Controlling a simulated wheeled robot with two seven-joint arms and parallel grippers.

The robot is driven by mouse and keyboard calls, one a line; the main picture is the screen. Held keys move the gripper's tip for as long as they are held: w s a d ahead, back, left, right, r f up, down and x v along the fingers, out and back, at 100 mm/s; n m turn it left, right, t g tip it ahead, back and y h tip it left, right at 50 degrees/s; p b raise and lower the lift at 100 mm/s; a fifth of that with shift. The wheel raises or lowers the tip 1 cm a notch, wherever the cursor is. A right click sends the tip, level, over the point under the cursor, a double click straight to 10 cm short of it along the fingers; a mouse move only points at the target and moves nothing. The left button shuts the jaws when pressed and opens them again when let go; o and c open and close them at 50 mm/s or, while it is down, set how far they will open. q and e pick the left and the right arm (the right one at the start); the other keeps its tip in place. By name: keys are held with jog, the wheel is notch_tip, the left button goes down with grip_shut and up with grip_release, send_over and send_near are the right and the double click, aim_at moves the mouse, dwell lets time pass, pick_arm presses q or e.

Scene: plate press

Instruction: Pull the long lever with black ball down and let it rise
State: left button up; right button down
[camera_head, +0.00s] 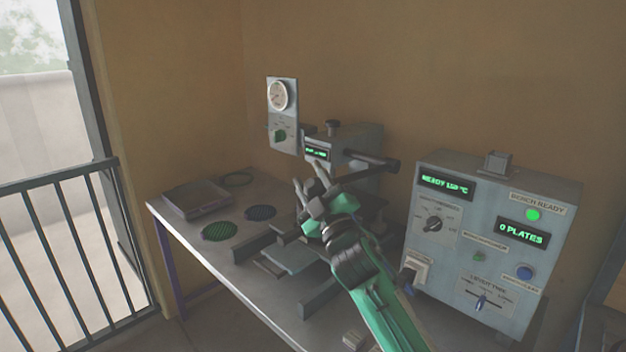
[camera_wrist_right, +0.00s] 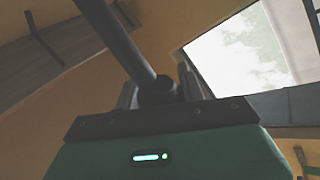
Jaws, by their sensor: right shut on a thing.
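The press (camera_head: 360,143) stands at the back of the bench, with a small green display on its front. Its long dark lever (camera_head: 366,173) runs from the press's right side down-left to my right gripper (camera_head: 311,181). In the right wrist view the lever rod (camera_wrist_right: 118,38) slants in from the top left to a black ball (camera_wrist_right: 159,90). The ball sits between the fingers of my right gripper (camera_wrist_right: 160,88), which is shut on it. In the head view the ball is hidden by the gripper. My left gripper is not in view.
A control box (camera_head: 465,262) stands right of my arm, showing "READY 150 °C" and "0 PLATES". A gauge panel (camera_head: 282,130) is behind the bench.

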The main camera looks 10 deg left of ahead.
jog(key=shift+r, duration=0.2)
jog(key=c, duration=0.9)
grip_release()
jog(key=shift+a, duration=0.1)
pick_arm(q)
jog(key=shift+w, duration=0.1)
pick_arm(e)
jog(key=shift+f, duration=0.15)
jog(key=shift+s+d+f, duration=0.2)
jog(key=shift+f, duration=0.05)
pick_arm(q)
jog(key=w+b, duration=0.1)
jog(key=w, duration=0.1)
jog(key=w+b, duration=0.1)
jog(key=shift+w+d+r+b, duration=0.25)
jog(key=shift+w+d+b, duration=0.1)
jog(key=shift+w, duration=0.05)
pick_arm(e)
jog(key=v, duration=1.3)
